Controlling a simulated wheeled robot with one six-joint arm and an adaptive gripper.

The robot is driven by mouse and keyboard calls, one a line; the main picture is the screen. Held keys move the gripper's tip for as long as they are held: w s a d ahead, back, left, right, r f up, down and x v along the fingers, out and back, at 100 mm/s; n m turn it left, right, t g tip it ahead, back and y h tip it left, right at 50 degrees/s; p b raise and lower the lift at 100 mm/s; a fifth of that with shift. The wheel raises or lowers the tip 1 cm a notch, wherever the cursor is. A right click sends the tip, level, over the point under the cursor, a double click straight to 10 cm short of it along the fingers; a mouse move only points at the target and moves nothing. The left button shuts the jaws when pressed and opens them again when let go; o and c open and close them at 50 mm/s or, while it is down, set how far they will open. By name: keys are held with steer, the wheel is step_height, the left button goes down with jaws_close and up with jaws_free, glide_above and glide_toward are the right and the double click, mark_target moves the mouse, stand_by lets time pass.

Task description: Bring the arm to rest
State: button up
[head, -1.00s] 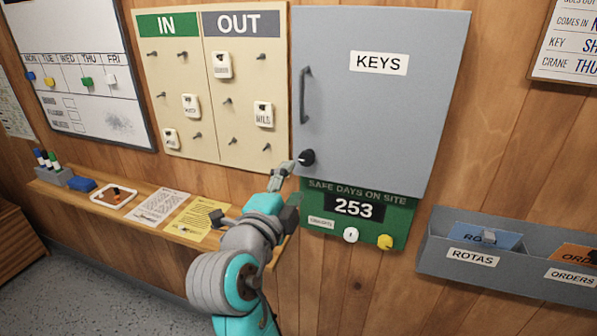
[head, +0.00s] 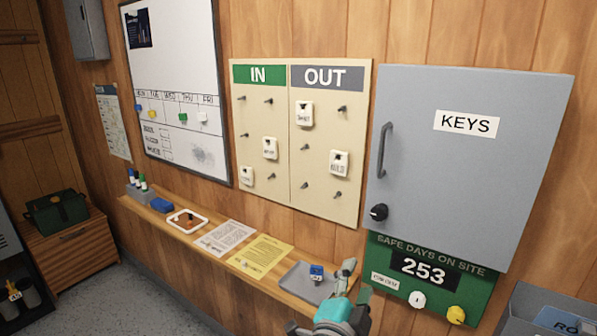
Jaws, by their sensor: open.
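My gripper (head: 355,282) is at the bottom of the head view, right of centre, with teal on its body. Its fingers are apart and I see nothing between them. It appears in front of the right end of the wall shelf (head: 225,258), beside a grey tray (head: 297,284), below the key cabinet (head: 470,160). Most of my arm is out of view below.
The grey cabinet door is shut, with a black knob (head: 379,212). A green safe-days board (head: 395,258) hangs under it. The tray holds a small blue item (head: 317,272). A grey wall rack (head: 530,310) is at lower right. Open floor (head: 140,295) shows at lower left.

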steer(key=s+d+f+n+y, duration=0.2)
steer(key=s+f+n+y, duration=0.2)
steer(key=s+f+n, duration=0.55)
steer(key=s+d+f+n+y, duration=0.1)
steer(key=s+f+n+y, duration=0.45)
steer(key=f, duration=0.75)
steer(key=s+d+n+g+h, duration=0.1)
steer(key=s+d+n, duration=0.1)
steer(key=s, duration=2.6)
steer(key=shift+s+d, duration=0.2)
steer(key=shift+d, duration=0.35)
steer(key=shift+f, duration=0.1)
